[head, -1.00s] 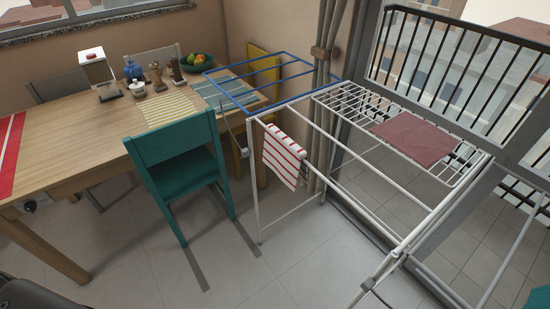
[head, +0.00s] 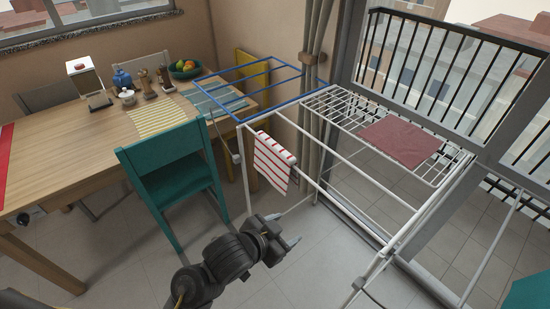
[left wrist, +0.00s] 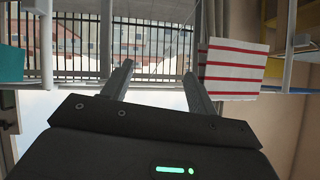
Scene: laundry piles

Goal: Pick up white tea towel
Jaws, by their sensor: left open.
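The white tea towel (head: 273,161) with red stripes hangs over a rail at the left end of the drying rack in the head view. In the left wrist view the striped towel (left wrist: 232,68) hangs to the right of the fingers. My left gripper (head: 286,229) is below and slightly right of the towel in the head view, apart from it. In the left wrist view its two fingers (left wrist: 158,85) are spread with nothing between them. My right gripper is not in view.
The drying rack (head: 345,166) has white rails and a blue end frame (head: 262,78). A dark red cloth (head: 401,142) lies on its grid. A teal chair (head: 172,170) and wooden table (head: 60,150) stand at left. A balcony railing (head: 450,75) is behind.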

